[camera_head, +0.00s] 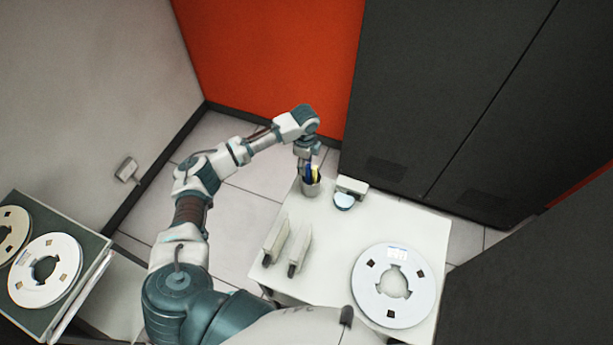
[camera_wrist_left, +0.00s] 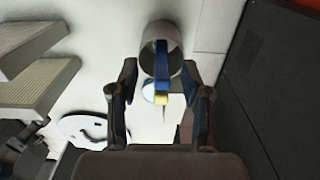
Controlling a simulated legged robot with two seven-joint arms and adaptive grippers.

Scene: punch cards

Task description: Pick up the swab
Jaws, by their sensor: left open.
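A small grey cup (camera_head: 311,188) stands near the far left corner of the white table (camera_head: 330,245). Slim blue and yellow items (camera_head: 312,173) stick up out of it; I cannot tell which of them is the swab. My left gripper (camera_head: 308,163) is right above the cup, pointing down. In the left wrist view my left gripper (camera_wrist_left: 160,75) is open, with one finger on each side of the blue and yellow items (camera_wrist_left: 162,80). The cup (camera_wrist_left: 152,36) lies just beyond the fingertips. The fingers look apart from the items. My right gripper is out of sight.
A small device with a round pale blue top (camera_head: 344,200) sits right of the cup. Two pale upright blocks (camera_head: 287,247) stand at the table's left. A white reel (camera_head: 393,285) lies at the front right. Dark cabinets (camera_head: 440,100) rise behind the table.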

